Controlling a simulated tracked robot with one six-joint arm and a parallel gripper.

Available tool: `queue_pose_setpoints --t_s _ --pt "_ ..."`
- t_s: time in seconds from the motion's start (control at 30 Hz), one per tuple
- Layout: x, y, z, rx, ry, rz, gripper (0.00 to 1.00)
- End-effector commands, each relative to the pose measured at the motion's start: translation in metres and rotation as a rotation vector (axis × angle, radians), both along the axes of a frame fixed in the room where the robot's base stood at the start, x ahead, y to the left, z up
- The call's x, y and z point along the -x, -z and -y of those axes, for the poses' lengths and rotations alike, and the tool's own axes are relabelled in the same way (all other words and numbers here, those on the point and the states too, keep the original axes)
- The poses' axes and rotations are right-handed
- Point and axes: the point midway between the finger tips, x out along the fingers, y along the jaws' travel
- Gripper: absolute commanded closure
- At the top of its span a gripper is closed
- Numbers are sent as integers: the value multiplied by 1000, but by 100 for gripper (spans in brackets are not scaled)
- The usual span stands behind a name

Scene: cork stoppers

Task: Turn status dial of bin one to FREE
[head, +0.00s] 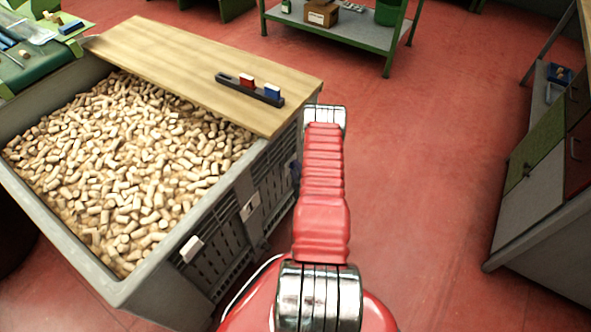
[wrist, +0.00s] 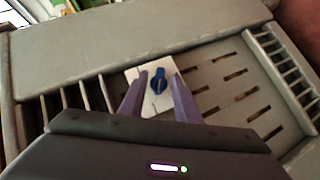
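The bin (head: 150,287) is a large grey crate filled with cork stoppers (head: 120,170); its slatted wall (wrist: 215,85) fills much of the wrist view. The status dial is a blue knob (wrist: 158,81) on a white plate (wrist: 145,70) fixed to that wall. Its pointer stands roughly upright in the wrist view, leaning slightly. The plate's markings are too small to read. My gripper (wrist: 160,76) is open, its two purple fingers on either side of the knob, with a gap on each side. In the head view my red arm hides most of the gripper and the dial.
A wooden board (head: 190,62) covers the bin's far part and carries a dark rail with a red block (head: 246,80) and a blue block (head: 272,91). A green-framed shelf (head: 335,25) stands at the back and a cabinet (head: 545,190) at right. Red floor between is clear.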

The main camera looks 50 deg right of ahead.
Motion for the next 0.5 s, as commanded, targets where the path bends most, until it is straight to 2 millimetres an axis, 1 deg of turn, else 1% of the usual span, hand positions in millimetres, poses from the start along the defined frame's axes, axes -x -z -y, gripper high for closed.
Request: queue_pose_setpoints --t_s 0.33,0.5 --pt "-3 1 2 0 0 0 70" --pt "-3 1 2 -1 0 -1 82"
